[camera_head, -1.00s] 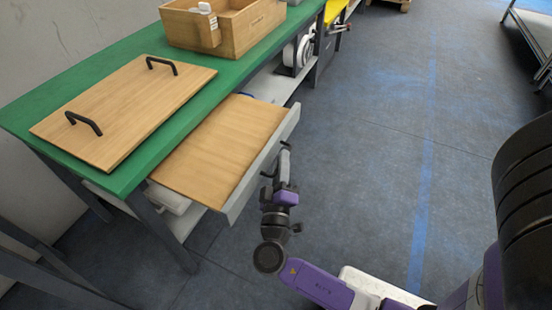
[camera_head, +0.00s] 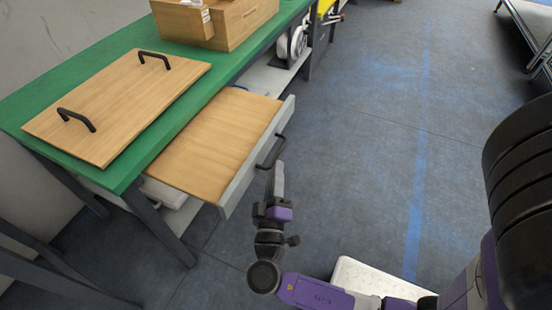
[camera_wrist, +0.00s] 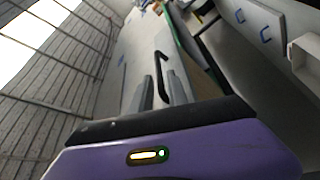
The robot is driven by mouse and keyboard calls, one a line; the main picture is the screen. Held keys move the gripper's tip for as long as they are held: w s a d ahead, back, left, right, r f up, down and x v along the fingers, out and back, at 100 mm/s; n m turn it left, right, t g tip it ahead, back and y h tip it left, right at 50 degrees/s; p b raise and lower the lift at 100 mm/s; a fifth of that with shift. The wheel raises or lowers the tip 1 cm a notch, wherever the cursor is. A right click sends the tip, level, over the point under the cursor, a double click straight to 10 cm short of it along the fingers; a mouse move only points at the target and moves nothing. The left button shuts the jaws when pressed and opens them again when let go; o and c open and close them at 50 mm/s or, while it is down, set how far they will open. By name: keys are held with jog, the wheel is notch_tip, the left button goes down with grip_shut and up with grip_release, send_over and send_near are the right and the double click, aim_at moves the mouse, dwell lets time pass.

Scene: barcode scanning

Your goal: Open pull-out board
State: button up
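The pull-out board (camera_head: 215,145) is a wooden panel with a grey front edge, extended from under the green tabletop. Its black handle (camera_head: 271,152) is on the outer front face and also shows in the wrist view (camera_wrist: 161,70). My gripper (camera_head: 278,168) is just outside the front face, beside the handle. In the wrist view, its two grey fingers (camera_wrist: 160,78) are apart, with the handle visible between and ahead of them. They do not appear clamped on it.
On the green table (camera_head: 120,172) lie a wooden panel (camera_head: 120,100) with two black handles and a wooden box (camera_head: 245,22). A white roll sits on the shelf behind. Open floor (camera_head: 350,170) lies right of the board.

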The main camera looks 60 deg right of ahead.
jog(key=v, duration=0.2)
jog(key=shift+s+a+f, duration=0.1)
jog(key=shift+a, duration=0.15)
dwell(0.4)
jog(key=s+a+f+n+t+y, duration=0.1)
jog(key=s+a+f+n+y, duration=0.2)
jog(key=f+y, duration=0.35)
jog(key=s+a+f+n+t+y, duration=0.1)
jog(key=s+a+f+n+y, duration=0.1)
jog(key=s+a+f+y, duration=0.35)
jog(key=s+a+r+y, duration=0.1)
jog(key=s+a+y, duration=0.2)
jog(key=a+y, duration=0.15)
jog(key=s+a+r+m+t+y+p, duration=0.1)
jog(key=a+r+t+p, duration=0.1)
jog(key=r+p, duration=0.8)
jog(key=s+a+r+m+t+y+p, duration=0.1)
jog(key=r+p, duration=1)
jog(key=r, duration=1.8)
jog(key=shift+s+a+r+m+t, duration=0.2)
jog(key=shift+s+a+m+t, duration=0.45)
jog(key=shift+a+t, duration=0.4)
